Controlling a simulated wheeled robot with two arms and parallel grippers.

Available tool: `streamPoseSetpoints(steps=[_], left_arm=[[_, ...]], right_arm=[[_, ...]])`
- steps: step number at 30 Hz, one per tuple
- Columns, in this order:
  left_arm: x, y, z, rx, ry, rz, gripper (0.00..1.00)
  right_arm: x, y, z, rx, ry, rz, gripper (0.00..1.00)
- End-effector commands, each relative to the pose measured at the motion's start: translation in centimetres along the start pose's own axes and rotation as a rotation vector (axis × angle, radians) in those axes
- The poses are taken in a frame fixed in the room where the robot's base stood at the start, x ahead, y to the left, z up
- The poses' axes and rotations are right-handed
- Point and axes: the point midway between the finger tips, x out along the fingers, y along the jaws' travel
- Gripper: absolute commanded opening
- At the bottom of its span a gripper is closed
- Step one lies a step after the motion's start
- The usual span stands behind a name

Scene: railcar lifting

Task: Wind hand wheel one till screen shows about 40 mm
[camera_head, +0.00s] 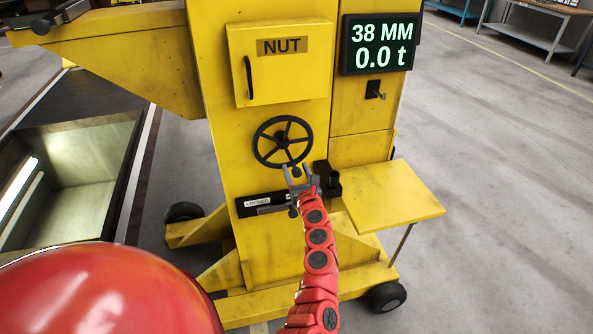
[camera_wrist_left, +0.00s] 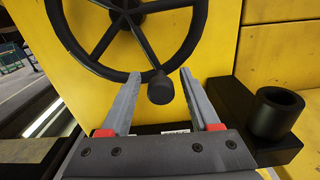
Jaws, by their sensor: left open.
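The black hand wheel (camera_head: 266,152) is on the front of a yellow lifting column, below a box marked NUT. It also shows in the left wrist view (camera_wrist_left: 190,50), with its round knob (camera_wrist_left: 160,90) at the bottom of the rim. The screen (camera_head: 380,45) at upper right reads 38 MM and 0.0 t. My left gripper (camera_head: 299,176) is at the lower right edge of the wheel. In the left wrist view my left gripper (camera_wrist_left: 157,90) is open, its fingers on either side of the knob. I see no clear contact with it. My right gripper is not in view.
A black bar labelled LOCKED (camera_head: 262,203) runs below the wheel. A black cup-like holder (camera_wrist_left: 275,112) stands right of my gripper. A yellow shelf (camera_head: 395,195) juts out at right. A pit (camera_head: 75,180) lies at left; open floor is at right.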

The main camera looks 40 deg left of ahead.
Motion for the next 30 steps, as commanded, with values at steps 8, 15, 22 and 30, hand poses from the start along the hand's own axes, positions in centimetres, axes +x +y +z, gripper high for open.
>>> streamPoseSetpoints(steps=[8,15,22,30], left_arm=[[-0.04,-0.03,0.01,0.000,0.000,0.000,0.28],[-0.04,-0.03,0.01,0.001,0.000,0.000,0.00],[-0.05,-0.03,0.01,0.000,0.000,0.000,0.00],[-0.05,-0.04,0.01,0.000,0.000,0.000,0.00]], right_arm=[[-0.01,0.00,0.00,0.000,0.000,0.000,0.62],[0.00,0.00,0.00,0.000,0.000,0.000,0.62],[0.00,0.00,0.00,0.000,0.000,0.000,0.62],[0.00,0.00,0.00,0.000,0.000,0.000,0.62]])
